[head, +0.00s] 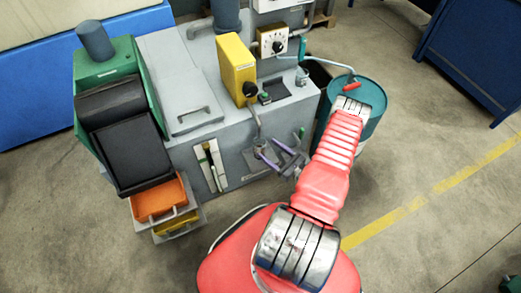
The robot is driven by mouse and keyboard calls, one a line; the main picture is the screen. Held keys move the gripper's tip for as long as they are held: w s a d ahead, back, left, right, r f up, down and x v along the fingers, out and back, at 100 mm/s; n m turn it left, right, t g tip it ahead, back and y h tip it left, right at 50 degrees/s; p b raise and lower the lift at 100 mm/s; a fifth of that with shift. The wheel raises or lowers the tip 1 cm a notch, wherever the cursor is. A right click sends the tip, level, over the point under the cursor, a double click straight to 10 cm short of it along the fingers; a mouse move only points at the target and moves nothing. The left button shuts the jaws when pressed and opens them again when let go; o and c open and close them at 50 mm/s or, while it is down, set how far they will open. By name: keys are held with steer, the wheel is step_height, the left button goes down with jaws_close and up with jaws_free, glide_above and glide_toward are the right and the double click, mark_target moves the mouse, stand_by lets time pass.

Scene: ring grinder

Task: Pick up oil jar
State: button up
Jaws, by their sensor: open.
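My gripper (272,157) is in front of the near side of the grey grinder (200,140), its purple-grey fingers spread apart with nothing clearly held between them. A small grey, jar-like vessel (302,76) stands at the right end of the grinder's top, below an upright green part (303,50). It may be the oil jar, but it is too small to tell. My gripper is below it and to its left, apart from it. My red arm covers part of the area right of the gripper.
A teal drum (372,118) with a red-handled part (352,86) on top stands right of the grinder, partly behind my arm. A yellow box (236,68) rises from the grinder's top. An orange drawer (158,198) juts out at left. The floor at right is clear.

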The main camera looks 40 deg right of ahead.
mark_target(264, 146)
steer(key=shift+w+a+f, duration=0.1)
steer(key=shift+w+a, duration=0.05)
steer(key=shift+w, duration=0.95)
steer(key=shift+w+a+f, duration=0.1)
steer(key=shift+w, duration=1)
jaws_close()
steer(key=shift+r, duration=0.15)
steer(key=shift+r, duration=0.75)
steer(key=s+d, duration=0.2)
steer(key=s, duration=1.6)
steer(key=shift+w+f, duration=0.1)
